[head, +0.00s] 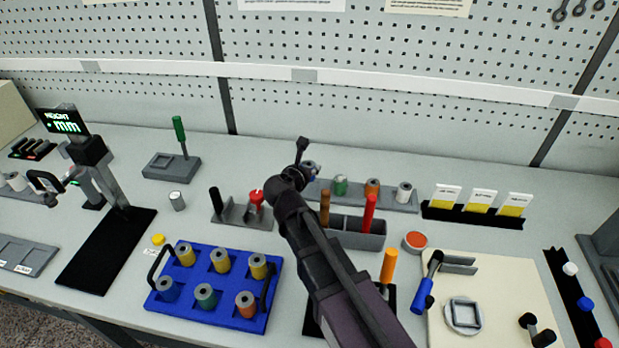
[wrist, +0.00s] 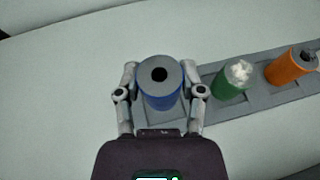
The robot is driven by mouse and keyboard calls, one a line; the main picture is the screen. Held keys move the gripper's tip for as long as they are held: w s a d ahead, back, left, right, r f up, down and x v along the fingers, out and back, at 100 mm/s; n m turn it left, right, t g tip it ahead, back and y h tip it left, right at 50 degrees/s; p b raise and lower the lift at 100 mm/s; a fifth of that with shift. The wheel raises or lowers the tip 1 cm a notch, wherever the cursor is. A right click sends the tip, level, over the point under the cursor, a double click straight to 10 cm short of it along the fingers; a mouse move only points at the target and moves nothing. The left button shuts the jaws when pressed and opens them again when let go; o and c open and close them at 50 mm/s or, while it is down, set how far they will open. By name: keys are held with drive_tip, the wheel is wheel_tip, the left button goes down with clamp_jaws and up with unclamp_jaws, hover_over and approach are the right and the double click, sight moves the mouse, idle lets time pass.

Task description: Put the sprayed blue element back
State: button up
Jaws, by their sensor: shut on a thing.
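My gripper (wrist: 160,95) is shut on the blue element (wrist: 160,92), a blue cylinder with a grey top and a dark centre hole. It is upright between the fingers, over or at the left end of a grey rack (wrist: 205,108); I cannot tell whether it touches the rack. In the head view the blue element (head: 311,170) is mostly hidden behind my gripper (head: 303,165). Beside it on the rack (head: 400,207) stand a green element (head: 340,185) with white stuff on top, an orange one (head: 372,187) and a whitish one (head: 404,192).
A grey box (head: 365,240) with brown and red handles stands in front of the rack. A blue tray (head: 190,310) holds several coloured spools at front left. White-and-yellow cards (head: 480,201) stand right of the rack. Bare bench lies behind the rack.

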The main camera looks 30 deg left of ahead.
drive_tip(key=shift+f+b, duration=1.9)
drive_tip(key=shift+f, duration=0.1)
drive_tip(key=o, duration=1.2)
drive_tip(key=shift+c, duration=0.2)
drive_tip(key=shift+s+r, duration=0.15)
drive_tip(key=shift+r, duration=0.1)
drive_tip(key=p+v, duration=0.4)
drive_tip(key=v, duration=0.7)
drive_tip(key=shift+s+r+p, duration=0.15)
drive_tip(key=shift+s+p, duration=0.15)
drive_tip(key=shift+p, duration=0.05)
